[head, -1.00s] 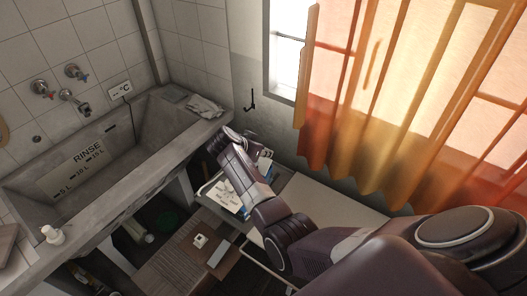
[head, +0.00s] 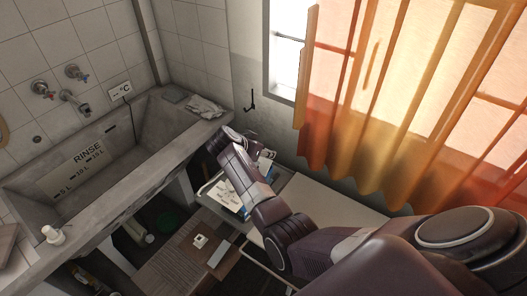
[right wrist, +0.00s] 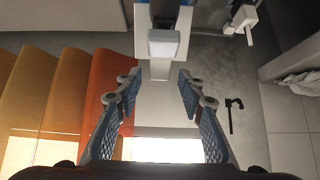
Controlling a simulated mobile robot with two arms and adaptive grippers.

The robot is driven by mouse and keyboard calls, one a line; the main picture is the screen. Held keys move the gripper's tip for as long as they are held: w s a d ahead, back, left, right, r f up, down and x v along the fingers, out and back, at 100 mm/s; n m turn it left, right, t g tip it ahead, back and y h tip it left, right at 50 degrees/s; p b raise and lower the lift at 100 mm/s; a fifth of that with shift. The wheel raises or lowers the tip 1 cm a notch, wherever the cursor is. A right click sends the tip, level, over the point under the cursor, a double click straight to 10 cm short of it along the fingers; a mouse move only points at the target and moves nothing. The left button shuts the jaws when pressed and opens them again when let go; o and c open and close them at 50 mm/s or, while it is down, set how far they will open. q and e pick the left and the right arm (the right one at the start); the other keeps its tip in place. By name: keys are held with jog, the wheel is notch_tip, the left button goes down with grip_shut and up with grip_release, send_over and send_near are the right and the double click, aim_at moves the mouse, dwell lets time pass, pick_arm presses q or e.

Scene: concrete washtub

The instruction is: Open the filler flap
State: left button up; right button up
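My right gripper (right wrist: 156,88) is open, its two blue-padded fingers apart with nothing visibly held between them. In the head view my right gripper (head: 238,140) is over the far corner beyond the tub's right end, and my wrist hides much of what lies under it. My left gripper is in neither view.
The concrete washtub (head: 125,182) fills the left. An orange curtain (head: 385,110) hangs at the right, above a pale board (head: 338,207). A black hook (head: 252,100) is on the wall, also in the right wrist view (right wrist: 231,115). A slatted wooden surface (head: 180,268) is below.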

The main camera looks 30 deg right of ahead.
jog(key=shift+v, duration=3.7)
jog(key=shift+c, duration=0.4)
